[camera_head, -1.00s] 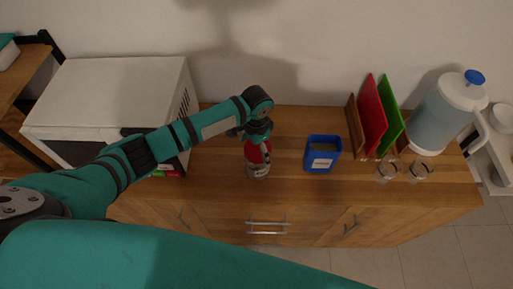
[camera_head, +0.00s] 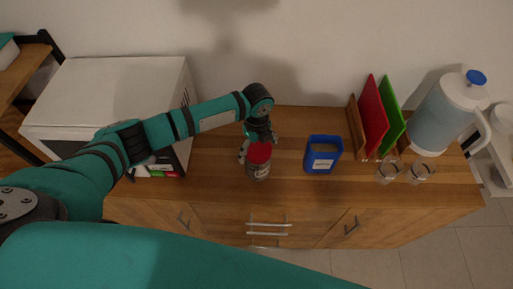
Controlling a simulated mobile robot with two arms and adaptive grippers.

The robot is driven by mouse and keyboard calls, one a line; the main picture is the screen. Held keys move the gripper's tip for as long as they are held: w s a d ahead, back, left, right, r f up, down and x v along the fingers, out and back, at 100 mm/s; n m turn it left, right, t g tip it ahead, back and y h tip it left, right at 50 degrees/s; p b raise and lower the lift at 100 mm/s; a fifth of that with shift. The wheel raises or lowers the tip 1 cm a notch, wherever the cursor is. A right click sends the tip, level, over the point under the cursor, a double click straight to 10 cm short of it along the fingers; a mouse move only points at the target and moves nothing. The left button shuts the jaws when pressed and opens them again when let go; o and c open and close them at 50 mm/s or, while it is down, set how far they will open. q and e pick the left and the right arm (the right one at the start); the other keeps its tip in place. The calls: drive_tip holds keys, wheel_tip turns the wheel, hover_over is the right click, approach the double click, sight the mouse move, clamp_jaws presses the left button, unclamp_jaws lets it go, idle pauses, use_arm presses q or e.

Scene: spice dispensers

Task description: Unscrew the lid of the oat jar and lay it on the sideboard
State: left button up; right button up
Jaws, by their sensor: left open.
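A jar with a red lid (camera_head: 260,153) stands upright on the wooden sideboard (camera_head: 213,180). Its glass body (camera_head: 258,172) carries a label too small to read. My left gripper (camera_head: 256,142) is open, pointing down at the lid from above, with one finger to the left of the jar. The lid sits on the jar. Whether the fingers touch it I cannot tell. My right gripper is not in view.
A blue container (camera_head: 322,155) stands right of the jar. Further right are red (camera_head: 374,116) and green (camera_head: 391,116) boards in a rack, two glasses (camera_head: 388,172) and a water pitcher (camera_head: 445,115). A white box-shaped appliance (camera_head: 110,95) stands at the left. Sideboard space between jar and container is bare.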

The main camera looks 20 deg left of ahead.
use_arm(q)
drive_tip(key=m+b, duration=0.1)
drive_tip(key=m, duration=0.4)
drive_tip(key=shift+w+d, duration=0.1)
drive_tip(key=m, duration=0.5)
drive_tip(key=shift+d+m+b, duration=0.1)
drive_tip(key=shift+m+b, duration=0.2)
drive_tip(key=shift+b, duration=0.1)
drive_tip(key=c, duration=1.2)
drive_tip(key=shift+r+n+p, duration=0.15)
drive_tip(key=shift+n+p, duration=0.4)
drive_tip(key=shift+n, duration=0.05)
drive_tip(key=shift+c, duration=0.2)
drive_tip(key=shift+n+p, duration=0.75)
drive_tip(key=shift+n, duration=0.45)
drive_tip(key=shift+f+n, duration=0.2)
drive_tip(key=shift+n, duration=0.5)
drive_tip(key=n, duration=0.4)
drive_tip(key=shift+r, duration=0.1)
